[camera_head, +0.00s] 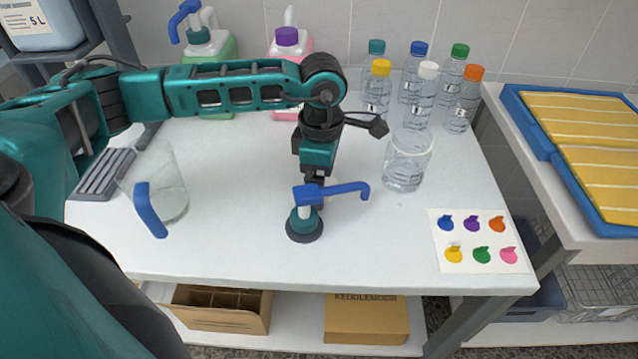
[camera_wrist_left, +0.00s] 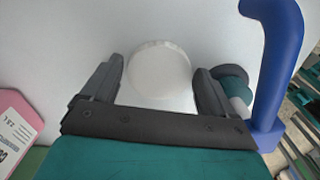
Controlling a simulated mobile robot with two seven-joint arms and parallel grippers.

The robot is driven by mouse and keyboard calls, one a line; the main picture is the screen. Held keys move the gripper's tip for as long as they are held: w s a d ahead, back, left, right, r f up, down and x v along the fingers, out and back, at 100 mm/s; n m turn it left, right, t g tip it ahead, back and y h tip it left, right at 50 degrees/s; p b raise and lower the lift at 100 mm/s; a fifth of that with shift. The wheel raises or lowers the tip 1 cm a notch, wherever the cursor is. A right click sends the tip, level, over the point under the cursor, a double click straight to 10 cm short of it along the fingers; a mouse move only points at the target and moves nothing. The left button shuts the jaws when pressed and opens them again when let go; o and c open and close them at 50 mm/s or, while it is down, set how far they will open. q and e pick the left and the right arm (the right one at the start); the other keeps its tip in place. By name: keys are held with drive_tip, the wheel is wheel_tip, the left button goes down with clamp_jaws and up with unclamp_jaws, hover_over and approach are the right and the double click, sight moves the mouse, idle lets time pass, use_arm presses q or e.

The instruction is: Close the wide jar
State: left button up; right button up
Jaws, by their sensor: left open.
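A wide clear jar (camera_head: 408,162) stands upright on the white table, right of my left gripper; no lid shows on it. My left gripper (camera_head: 316,188) points down at the middle of the table, behind the pump head. In the left wrist view a round white lid with a ribbed edge (camera_wrist_left: 160,70) lies between the spread fingers of my left gripper (camera_wrist_left: 155,88), with a gap to each side. In the head view the gripper and pump mostly hide the lid. My right gripper is not in view.
A pump head with a blue spout (camera_head: 305,217) stands close in front of the gripper. Several capped bottles (camera_head: 420,95) stand behind the jar. A clear pitcher with a blue handle (camera_head: 160,185) is at left. A colour card (camera_head: 478,241) lies front right.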

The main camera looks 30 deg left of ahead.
use_arm(q)
drive_tip(key=shift+c, duration=0.4)
drive_tip(key=c, duration=0.8)
drive_tip(key=shift+r, duration=0.1)
wheel_tip(320, 180, up, 20)
drive_tip(key=p, duration=0.2)
